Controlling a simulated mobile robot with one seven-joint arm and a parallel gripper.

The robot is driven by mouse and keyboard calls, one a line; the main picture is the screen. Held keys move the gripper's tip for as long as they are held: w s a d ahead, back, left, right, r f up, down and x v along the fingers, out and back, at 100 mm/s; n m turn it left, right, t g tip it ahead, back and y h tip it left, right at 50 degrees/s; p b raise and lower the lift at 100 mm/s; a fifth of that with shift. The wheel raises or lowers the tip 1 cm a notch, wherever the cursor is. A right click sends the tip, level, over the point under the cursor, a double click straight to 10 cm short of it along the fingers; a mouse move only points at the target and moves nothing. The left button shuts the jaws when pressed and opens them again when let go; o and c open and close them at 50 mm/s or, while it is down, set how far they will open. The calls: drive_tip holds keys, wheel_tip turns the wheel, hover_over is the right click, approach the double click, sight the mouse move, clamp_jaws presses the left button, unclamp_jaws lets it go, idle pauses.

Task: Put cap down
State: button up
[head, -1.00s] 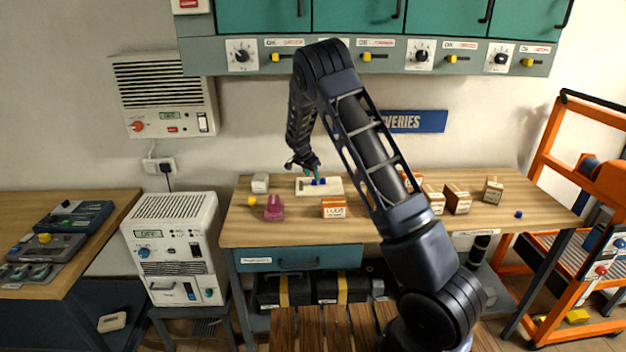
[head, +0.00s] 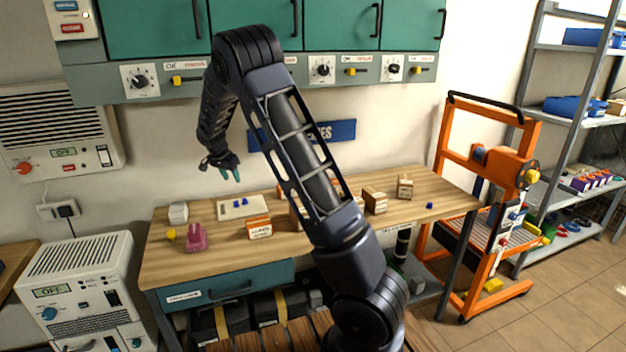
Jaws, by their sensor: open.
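Small blue pieces, which look like caps, sit on a pale flat tray (head: 228,213) on the wooden workbench; one blue cap (head: 237,204) shows on its surface. Another small blue cap (head: 429,205) lies alone near the right end of the bench. A small yellow piece (head: 171,234) lies at the left; I cannot tell if it is a cap. My gripper (head: 231,176) is open, with greenish fingers pointing down, apart from the bench and above the tray. I see nothing between its fingers.
The workbench (head: 345,232) also holds a pink object (head: 196,238), a white block (head: 178,212) and several small boxes, one labelled box (head: 259,227) near the front. My arm hides the middle. Green cabinets (head: 340,25) hang above. An orange cart (head: 490,215) stands at right.

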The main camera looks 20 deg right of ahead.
drive_tip(key=s+d+r+n+y, duration=0.1)
drive_tip(key=s+d+r+n, duration=0.1)
drive_tip(key=s+d+r, duration=0.75)
drive_tip(key=s+d+r+n+y, duration=0.2)
drive_tip(key=s+d+r, duration=0.45)
drive_tip(key=s, duration=0.55)
drive_tip(key=s+d+n, duration=0.2)
drive_tip(key=s, duration=1.1)
drive_tip(key=s+d+r+n+t, duration=0.1)
drive_tip(key=s+d+n, duration=0.1)
drive_tip(key=s, duration=1.1)
drive_tip(key=shift+d+r+n+t, duration=0.2)
drive_tip(key=shift+d+n+t, duration=0.1)
drive_tip(key=shift+d, duration=0.25)
drive_tip(key=shift+o, duration=0.5)
